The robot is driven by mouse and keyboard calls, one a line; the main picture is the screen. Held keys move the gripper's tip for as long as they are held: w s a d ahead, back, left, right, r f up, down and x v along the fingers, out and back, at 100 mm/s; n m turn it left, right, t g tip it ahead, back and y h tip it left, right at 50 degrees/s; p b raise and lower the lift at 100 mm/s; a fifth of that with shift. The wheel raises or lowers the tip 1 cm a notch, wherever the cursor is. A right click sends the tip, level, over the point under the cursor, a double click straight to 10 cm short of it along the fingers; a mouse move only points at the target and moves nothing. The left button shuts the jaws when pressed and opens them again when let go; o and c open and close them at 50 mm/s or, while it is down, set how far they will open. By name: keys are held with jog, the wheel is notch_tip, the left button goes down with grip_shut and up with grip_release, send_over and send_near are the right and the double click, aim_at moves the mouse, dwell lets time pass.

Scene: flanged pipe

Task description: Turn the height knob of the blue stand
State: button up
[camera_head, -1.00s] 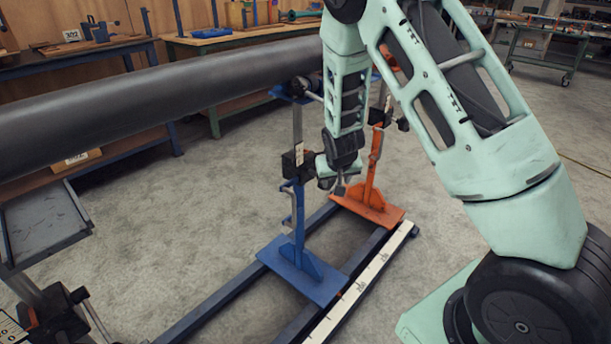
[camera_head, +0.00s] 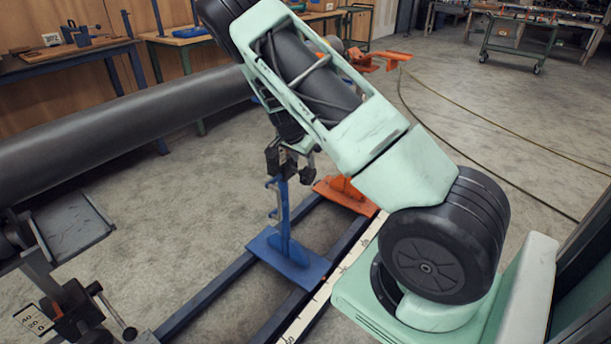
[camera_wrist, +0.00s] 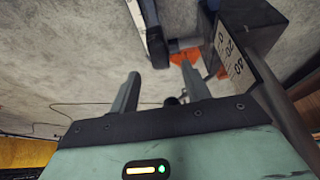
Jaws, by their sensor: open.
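The blue stand (camera_head: 284,222) stands upright on the floor rails in the head view, its foot flat. A black block (camera_head: 274,160) sits on its post, and my arm covers the part above. In the wrist view, a black block with a number scale (camera_wrist: 230,52) is at the upper right, close to my gripper. My gripper (camera_wrist: 160,82) is open, its two fingers apart with nothing clearly held between them. A small dark round part shows near the right finger; I cannot tell whether it is the height knob. The gripper is mostly hidden in the head view.
The orange stand (camera_head: 345,192) is behind the blue one, partly hidden by my arm. The long grey pipe (camera_head: 120,120) crosses at the left. Another stand's scale and clamp (camera_head: 75,310) are at the lower left. Cables lie on the open floor at the right.

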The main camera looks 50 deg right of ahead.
aim_at(309, 174)
jog(key=x, duration=0.9)
jog(key=shift+f+b, duration=0.15)
jog(key=shift+b, duration=0.2)
jog(key=shift+c, duration=0.4)
jog(key=c, duration=0.9)
